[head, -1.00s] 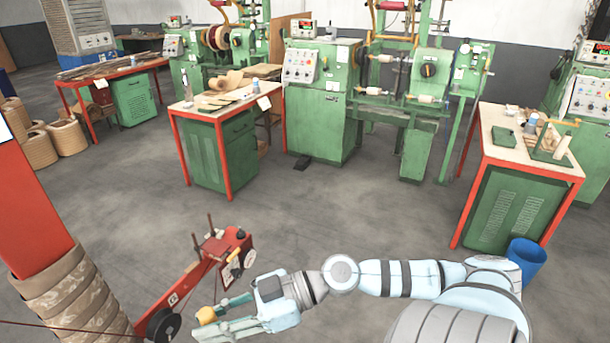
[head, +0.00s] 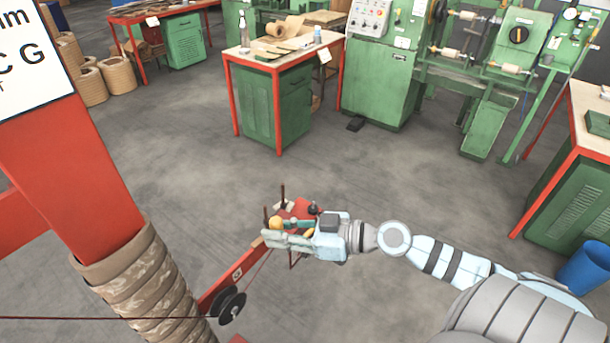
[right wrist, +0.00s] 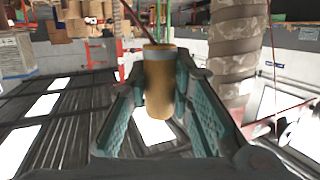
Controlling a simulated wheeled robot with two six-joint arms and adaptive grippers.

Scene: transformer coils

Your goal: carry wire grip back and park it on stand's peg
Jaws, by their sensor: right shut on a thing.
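The wire grip (head: 276,222), a small yellow-orange piece, shows at the fingertips of my right gripper (head: 277,238) in the head view. In the right wrist view the grip (right wrist: 159,88) is a tan-yellow cylinder with a grey band near its top, between the two teal fingers of the right gripper (right wrist: 158,110). The gripper is shut on it. The red stand (head: 222,288) has a thin upright dark peg (head: 282,196) at its far end. The gripper overlaps that end in the picture and hides part of it; I cannot tell the gap. My left gripper is out of view.
A black pulley (head: 229,304) sits low on the stand. A column wrapped in brown patterned material (head: 150,275) stands at the left, with a dark red wire (head: 90,318) running across it. A green cabinet table (head: 278,105) stands behind. The grey floor between is open.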

